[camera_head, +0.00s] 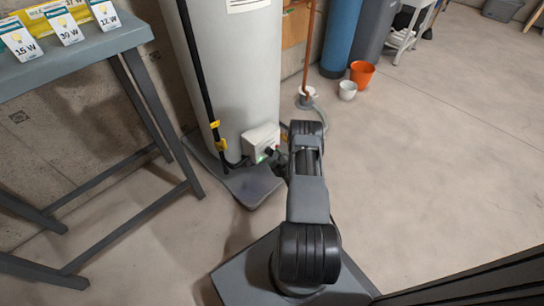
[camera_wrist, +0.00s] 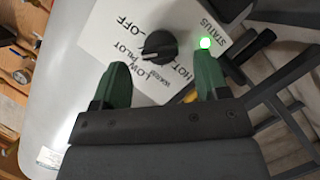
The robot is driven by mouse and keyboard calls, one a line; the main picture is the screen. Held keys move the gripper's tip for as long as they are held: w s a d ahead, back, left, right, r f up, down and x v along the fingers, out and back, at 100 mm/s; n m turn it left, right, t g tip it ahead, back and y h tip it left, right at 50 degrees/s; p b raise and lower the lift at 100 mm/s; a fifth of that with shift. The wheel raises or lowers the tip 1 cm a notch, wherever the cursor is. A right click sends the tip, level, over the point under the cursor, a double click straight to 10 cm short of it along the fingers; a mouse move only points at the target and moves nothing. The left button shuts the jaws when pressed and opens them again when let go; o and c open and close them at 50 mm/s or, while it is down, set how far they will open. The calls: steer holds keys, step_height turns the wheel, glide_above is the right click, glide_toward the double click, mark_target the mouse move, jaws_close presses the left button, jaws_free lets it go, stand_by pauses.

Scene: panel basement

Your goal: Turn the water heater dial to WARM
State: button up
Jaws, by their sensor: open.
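The water heater (camera_head: 240,75) is a tall grey-white tank. A white control box (camera_head: 261,138) sits low on its front. In the wrist view the box's white face (camera_wrist: 112,28) carries a black dial (camera_wrist: 159,45) with a raised grip bar, slanting from lower left to upper right. OFF, PILOT, LOW, WARM and HOT are printed around it; I cannot tell which one it points at. A green status light (camera_wrist: 205,43) glows to its right. My gripper (camera_wrist: 163,76) is open, its green fingertips apart just below the dial in the picture, with nothing between them.
A grey table (camera_head: 75,50) with bulb boxes stands at left, its legs near the tank. A black pipe (camera_head: 200,80) runs down the tank. An orange bucket (camera_head: 361,74) and white pot (camera_head: 347,90) stand behind. The floor at right is clear.

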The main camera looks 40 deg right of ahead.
mark_target(272, 154)
steer(key=shift+b+x, duration=0.6)
steer(key=shift+x, duration=1.5)
steer(key=c, duration=0.9)
